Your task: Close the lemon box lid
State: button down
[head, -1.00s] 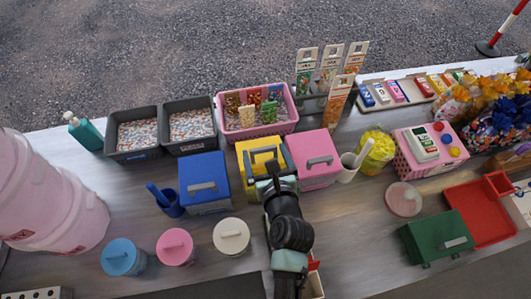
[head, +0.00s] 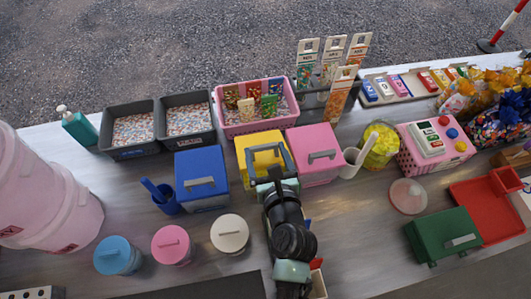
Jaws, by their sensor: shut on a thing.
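The lemon box is the yellow box (head: 247,152) in the middle of the counter, between a blue box and a pink box. A yellow top with a grey bar handle shows, but my gripper and wrist cover its front and right side. I cannot tell whether its lid lies fully flat. My gripper (head: 274,167) is over the front of the yellow box, shut on what looks like the lid's handle; the fingertips are small and partly hidden.
The blue box (head: 202,179) stands close on the left and the pink box (head: 315,155) close on the right. A pink basket (head: 258,128) is behind. Blue, pink and cream lidded jars stand front left. A white scoop holder (head: 350,163) is right of the pink box.

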jog(key=shift+s+d+f+b, duration=0.1)
jog(key=shift+s+f+b, duration=0.2)
jog(key=shift+f, duration=0.15)
jog(key=shift+s+f+b, duration=0.15)
jog(key=shift+f+b, duration=0.15)
jog(key=shift+f, duration=0.1)
jog(key=shift+s+f, duration=0.35)
jog(key=shift+s, duration=0.05)
grip_release()
jog(key=shift+r, duration=0.1)
jog(key=shift+f+b+v, duration=0.2)
jog(key=shift+b+v, duration=0.7)
jog(key=shift+v, duration=5.55)
jog(key=shift+d, duration=0.1)
jog(key=shift+c, duration=0.2)
